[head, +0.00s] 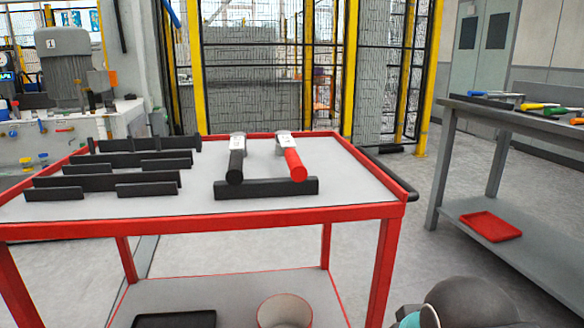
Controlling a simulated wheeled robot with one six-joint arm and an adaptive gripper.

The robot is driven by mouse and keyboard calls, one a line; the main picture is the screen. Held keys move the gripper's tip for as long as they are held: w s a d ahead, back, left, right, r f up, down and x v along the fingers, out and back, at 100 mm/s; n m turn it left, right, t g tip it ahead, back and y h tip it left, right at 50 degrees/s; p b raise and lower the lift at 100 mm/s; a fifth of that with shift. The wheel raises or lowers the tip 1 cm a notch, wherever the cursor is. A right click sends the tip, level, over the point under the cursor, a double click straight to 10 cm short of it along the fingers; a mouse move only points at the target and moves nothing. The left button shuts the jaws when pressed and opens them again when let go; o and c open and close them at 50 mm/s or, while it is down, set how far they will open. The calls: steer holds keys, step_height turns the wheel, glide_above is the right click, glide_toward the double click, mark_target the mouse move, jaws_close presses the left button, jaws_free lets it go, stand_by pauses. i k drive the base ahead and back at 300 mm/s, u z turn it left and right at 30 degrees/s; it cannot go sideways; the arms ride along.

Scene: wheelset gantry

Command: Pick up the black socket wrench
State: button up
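The black socket wrench (236,164) lies on the top of the red cart (360,213). Its black handle points towards me, and its silver end is at the back. The handle's near end rests at or on a low black rack bar (265,189). A similar wrench with a red handle (295,164) lies to its right, apart from it, on the same bar. My gripper is not in view; only a rounded dark part of my arm shows at the bottom right.
Several black slotted bars (105,181) stand on the cart's left half. The cart's right side is bare, with a black push handle (392,175). A bowl (285,311) and black tray (175,319) are on its lower shelf. A grey workbench (520,110) with tools stands right.

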mark_target(235, 176)
steer(key=z, duration=0.5)
steer(key=k, duration=1)
steer(key=u, duration=0.7)
steer(key=i, duration=0.65)
steer(key=u, duration=0.35)
